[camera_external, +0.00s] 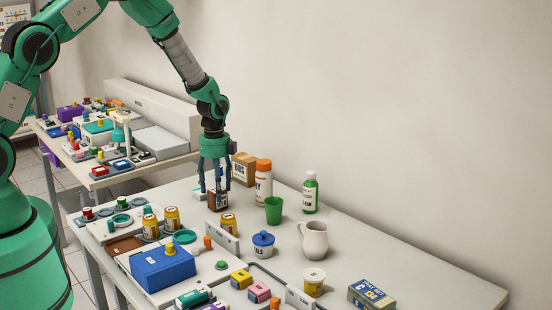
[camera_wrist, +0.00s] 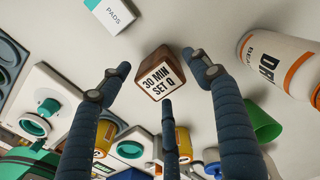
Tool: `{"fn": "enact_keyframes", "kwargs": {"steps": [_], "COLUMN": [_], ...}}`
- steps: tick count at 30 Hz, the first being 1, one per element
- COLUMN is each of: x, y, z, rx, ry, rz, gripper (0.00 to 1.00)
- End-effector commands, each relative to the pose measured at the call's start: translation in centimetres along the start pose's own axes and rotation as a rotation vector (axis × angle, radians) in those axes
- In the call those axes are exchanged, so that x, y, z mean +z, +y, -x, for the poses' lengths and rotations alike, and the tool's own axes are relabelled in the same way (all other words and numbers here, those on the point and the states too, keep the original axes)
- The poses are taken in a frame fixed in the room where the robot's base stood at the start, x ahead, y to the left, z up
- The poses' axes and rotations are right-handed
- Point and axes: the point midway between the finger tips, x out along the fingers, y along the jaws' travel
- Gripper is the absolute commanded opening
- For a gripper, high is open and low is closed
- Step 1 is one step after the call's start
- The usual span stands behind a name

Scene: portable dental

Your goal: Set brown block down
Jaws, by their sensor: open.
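The brown block (camera_external: 218,202) appears to stand upright on the white table (camera_external: 400,265), beside the front rack of parts. In the wrist view the brown block (camera_wrist: 160,76) shows a white label reading "30 MIN SET Q". My gripper (camera_external: 215,181) points down directly over the block. Its dark blue fingers are spread open around the block. In the wrist view the fingers of my gripper (camera_wrist: 158,72) show gaps to the block's left and right sides.
A cardboard box (camera_external: 244,168), an orange-capped white bottle (camera_external: 263,186), a green cup (camera_external: 274,210) and a green bottle (camera_external: 310,194) stand close on the right. Yellow jars (camera_external: 229,224) and a blue box (camera_external: 162,266) are in front. The table's right end is clear.

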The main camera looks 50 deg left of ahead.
Motion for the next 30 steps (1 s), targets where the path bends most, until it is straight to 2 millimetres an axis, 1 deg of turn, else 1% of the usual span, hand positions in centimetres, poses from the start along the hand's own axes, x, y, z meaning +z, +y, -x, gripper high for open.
{"fn": "enact_keyframes", "kwargs": {"steps": [1,6,13,19,30], "x": [0.0,0.0,0.0,0.0,0.0], "y": [-0.1,-0.1,0.0,0.0,0.0], "z": [1.0,3.9,7.1,8.2,8.4], "rx": [-0.003,-0.002,-0.001,0.001,0.001], "ry": [0.000,0.000,0.000,0.000,0.000], "rz": [0.000,0.000,0.000,0.000,0.000], "gripper": [0.63,0.63,0.63,0.63,0.63]}}
